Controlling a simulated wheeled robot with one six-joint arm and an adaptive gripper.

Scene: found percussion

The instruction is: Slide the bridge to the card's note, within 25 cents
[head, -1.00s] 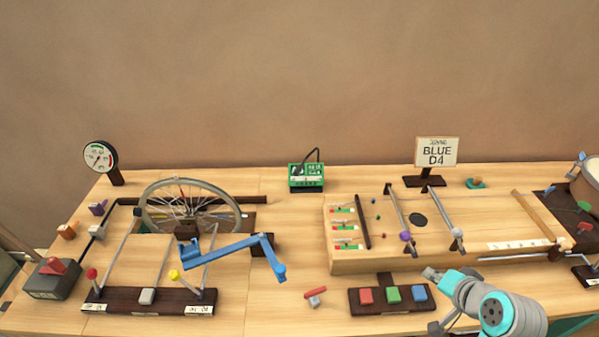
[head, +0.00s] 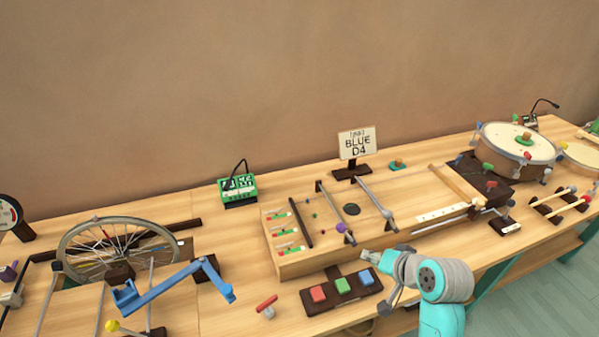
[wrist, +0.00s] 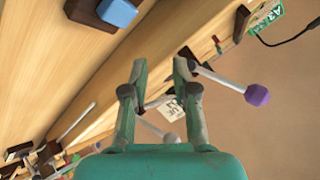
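The card reading BLUE D4 (head: 357,143) stands on a dark foot behind the long wooden string box (head: 300,266). A dark bar (head: 300,222) crosses the box's left part. A pale wooden bar (head: 453,184) lies across its right end, beside a white marked strip (head: 441,213). I cannot tell for certain which bar is the bridge. My gripper (head: 374,282) is by the box's front side, near the blue button (head: 369,279). In the wrist view my gripper (wrist: 160,66) has its fingertips apart with nothing between them; the card (wrist: 174,111) shows behind.
Two rods lie across the box, one with a purple head (head: 341,228); it also shows near my fingers in the wrist view (wrist: 257,95). Red and green buttons (head: 343,285) sit in front. A green meter (head: 239,190) is behind left, and a drum (head: 517,145) right.

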